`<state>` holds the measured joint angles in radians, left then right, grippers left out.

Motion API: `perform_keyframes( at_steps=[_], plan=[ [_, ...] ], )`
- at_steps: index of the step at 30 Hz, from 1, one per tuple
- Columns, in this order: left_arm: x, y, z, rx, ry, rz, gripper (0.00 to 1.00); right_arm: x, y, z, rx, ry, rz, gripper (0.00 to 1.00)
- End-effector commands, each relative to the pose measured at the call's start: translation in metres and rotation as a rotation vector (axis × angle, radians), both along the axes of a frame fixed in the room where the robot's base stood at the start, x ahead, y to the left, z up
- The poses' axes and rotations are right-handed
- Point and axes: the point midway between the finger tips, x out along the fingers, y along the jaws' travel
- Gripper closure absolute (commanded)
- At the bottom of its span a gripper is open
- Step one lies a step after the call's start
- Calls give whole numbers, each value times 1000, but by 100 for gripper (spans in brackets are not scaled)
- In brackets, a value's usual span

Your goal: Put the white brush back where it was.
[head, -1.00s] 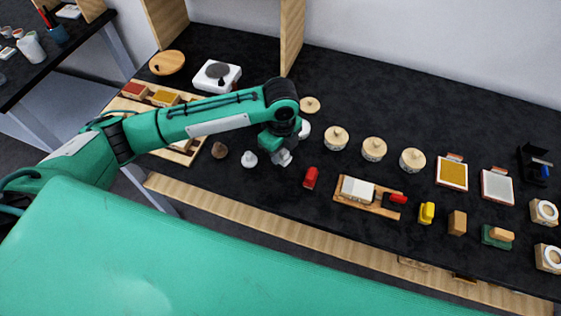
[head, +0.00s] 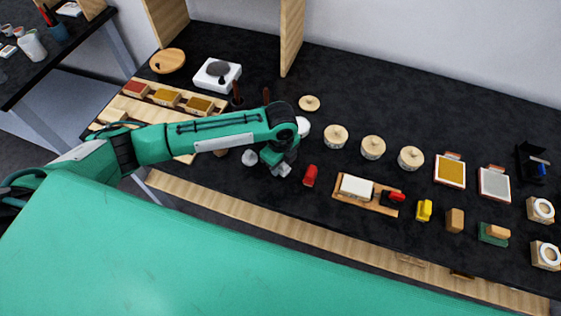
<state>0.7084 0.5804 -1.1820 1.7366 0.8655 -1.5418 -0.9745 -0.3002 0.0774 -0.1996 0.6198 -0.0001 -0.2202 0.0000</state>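My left gripper (head: 283,170) points down over the black table, between a small white-grey knob-shaped piece (head: 249,157) and a red piece (head: 310,175). Its grey fingertips are small and partly hidden by its wrist, so I cannot tell whether they are apart or hold anything. I cannot make out a white brush for certain; the white-grey piece may be it. It stands on the table, just left of the gripper and apart from the fingertips. My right gripper is not in view.
A wooden tray (head: 357,201) with a white block lies right of the red piece. Several lidded round pots, one of them here (head: 373,147), stand behind. A wooden rack with coloured blocks (head: 167,97) and a white scale (head: 217,74) are at the left.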

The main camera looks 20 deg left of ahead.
Motion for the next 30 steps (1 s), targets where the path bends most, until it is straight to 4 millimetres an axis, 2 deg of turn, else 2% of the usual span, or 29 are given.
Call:
perform_keyframes(
  at_steps=[1,2,10,14,17,27,30],
  plan=[
    [0,0,0,0,0,0,54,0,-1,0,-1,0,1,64],
    [0,0,0,0,0,0,50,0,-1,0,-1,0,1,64],
    [0,0,1,0,-1,0,50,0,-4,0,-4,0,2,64],
    [1,-1,9,-3,-3,0,50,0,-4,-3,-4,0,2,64],
    [2,0,24,-2,-5,-1,50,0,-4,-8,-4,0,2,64],
    [2,-1,95,-2,-5,-1,50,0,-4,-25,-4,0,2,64],
    [1,-1,110,-2,-4,0,50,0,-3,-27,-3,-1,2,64]
  ],
)
